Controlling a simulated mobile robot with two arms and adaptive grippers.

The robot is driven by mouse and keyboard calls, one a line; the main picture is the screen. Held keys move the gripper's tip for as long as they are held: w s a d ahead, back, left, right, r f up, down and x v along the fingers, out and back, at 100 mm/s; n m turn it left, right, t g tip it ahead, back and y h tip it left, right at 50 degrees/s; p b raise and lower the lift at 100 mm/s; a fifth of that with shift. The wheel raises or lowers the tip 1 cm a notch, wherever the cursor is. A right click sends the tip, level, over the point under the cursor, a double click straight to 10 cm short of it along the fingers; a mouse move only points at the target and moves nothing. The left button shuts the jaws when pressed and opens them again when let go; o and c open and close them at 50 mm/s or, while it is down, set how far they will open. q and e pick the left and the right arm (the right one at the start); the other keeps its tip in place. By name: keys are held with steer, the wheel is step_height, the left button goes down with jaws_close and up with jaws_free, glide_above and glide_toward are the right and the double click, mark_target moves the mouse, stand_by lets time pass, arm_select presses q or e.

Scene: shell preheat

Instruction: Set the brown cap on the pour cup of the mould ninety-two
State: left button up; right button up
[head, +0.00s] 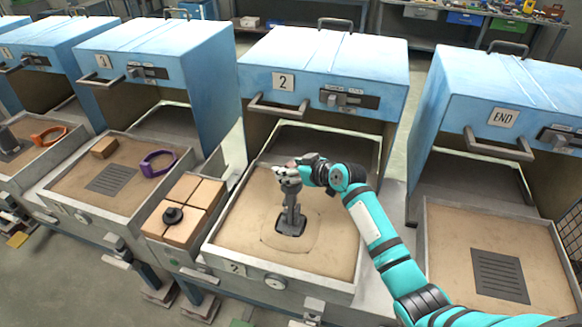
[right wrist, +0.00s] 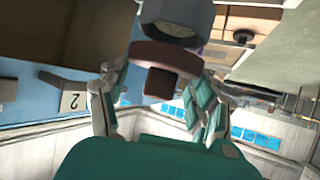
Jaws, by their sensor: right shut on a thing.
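My right gripper (head: 289,172) is over the sand tray of bay 2, above a grey upright piece (head: 291,215) with a dark base plate. In the right wrist view the fingers (right wrist: 163,80) are shut on the brown cap (right wrist: 165,58), a disc with a square knob. A grey faceted cup (right wrist: 177,20) shows just past the disc; I cannot tell whether they touch. The cap is hardly visible in the head view, and no number ninety-two is readable. My left gripper is not in view.
The open sand tray (head: 227,229) sits before blue hood 2 (head: 325,62). Tan blocks (head: 185,190) with a dark round piece (head: 173,214) stand left of it. The END tray (head: 452,245) holds a dark grate.

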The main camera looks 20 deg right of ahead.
steer(key=shift+f, duration=0.45)
stand_by(0.3)
steer(key=o, duration=1.2)
steer(key=shift+o, duration=0.2)
steer(key=v, duration=1.2)
